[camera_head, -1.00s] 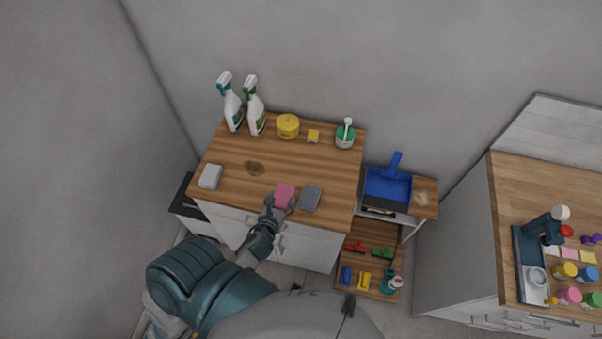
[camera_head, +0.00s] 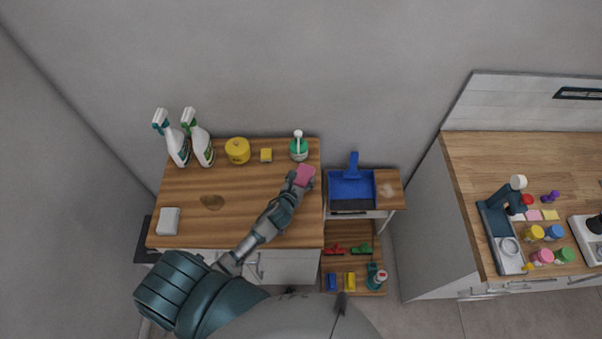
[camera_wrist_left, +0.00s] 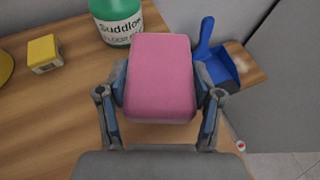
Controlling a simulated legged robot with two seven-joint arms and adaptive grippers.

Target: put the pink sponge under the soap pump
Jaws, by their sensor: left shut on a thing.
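The pink sponge (camera_head: 305,175) is in my left gripper (camera_head: 300,180), near the right edge of the wooden counter top. In the left wrist view the sponge (camera_wrist_left: 161,78) sits between the two fingers of the gripper (camera_wrist_left: 160,95), which are shut on its sides. The soap pump (camera_head: 299,149) is a green bottle with a white pump head, standing at the back right of the counter just beyond the sponge. Its green body with a white label (camera_wrist_left: 122,24) shows behind the sponge in the left wrist view; its pump head is out of that frame. My right gripper is not in view.
A small yellow sponge (camera_head: 266,155) and a yellow tub (camera_head: 238,150) stand left of the pump. Two spray bottles (camera_head: 186,141) are at the back left, a white-grey block (camera_head: 168,221) at the front left. A blue dustpan (camera_head: 351,186) lies on the shelf to the right.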

